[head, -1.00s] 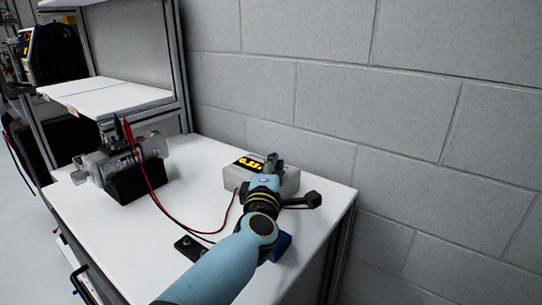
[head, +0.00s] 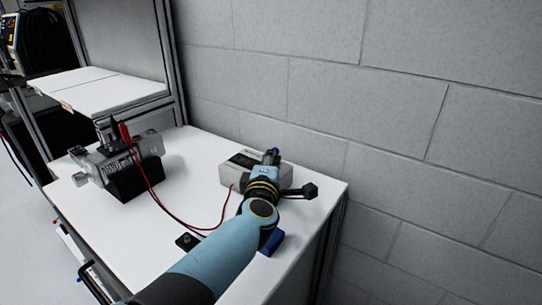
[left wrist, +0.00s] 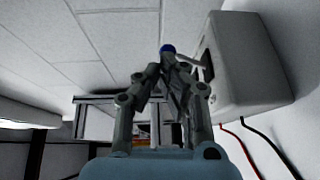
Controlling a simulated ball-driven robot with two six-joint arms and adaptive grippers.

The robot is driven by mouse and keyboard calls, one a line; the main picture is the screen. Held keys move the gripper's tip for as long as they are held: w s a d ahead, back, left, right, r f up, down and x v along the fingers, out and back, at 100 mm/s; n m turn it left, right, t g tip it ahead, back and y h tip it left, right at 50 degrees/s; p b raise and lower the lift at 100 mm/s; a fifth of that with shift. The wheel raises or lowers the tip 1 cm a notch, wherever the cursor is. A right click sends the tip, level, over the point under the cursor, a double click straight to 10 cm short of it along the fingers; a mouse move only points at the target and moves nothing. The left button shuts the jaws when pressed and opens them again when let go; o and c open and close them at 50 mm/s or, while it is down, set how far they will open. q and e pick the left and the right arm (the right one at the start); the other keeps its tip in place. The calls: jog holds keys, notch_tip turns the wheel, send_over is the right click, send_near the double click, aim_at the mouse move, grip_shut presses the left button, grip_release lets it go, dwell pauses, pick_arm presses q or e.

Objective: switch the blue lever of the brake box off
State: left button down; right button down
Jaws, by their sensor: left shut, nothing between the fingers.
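The brake box (head: 236,176) is a pale grey box at the back of the white table, near the wall. Its display (head: 243,160) is dark. Its lever has a blue tip (head: 275,150), which shows just beyond my left gripper (head: 270,157). In the left wrist view the box (left wrist: 235,65) stands at the right, and a thin lever reaches from it to the blue tip (left wrist: 167,48). My left gripper (left wrist: 170,75) is shut and empty, with its fingertips right by the lever; whether they touch it I cannot tell. My right gripper is out of view.
A grey motor-like unit on a black stand (head: 132,180) sits at the left of the table (head: 120,235). Red and black leads run from it towards the box. A blue object (head: 272,243) lies beside my forearm. The block wall (head: 320,90) is close behind.

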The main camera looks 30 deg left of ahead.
pick_arm(q)
jog(key=v, duration=0.6)
jog(key=shift+s, duration=0.2)
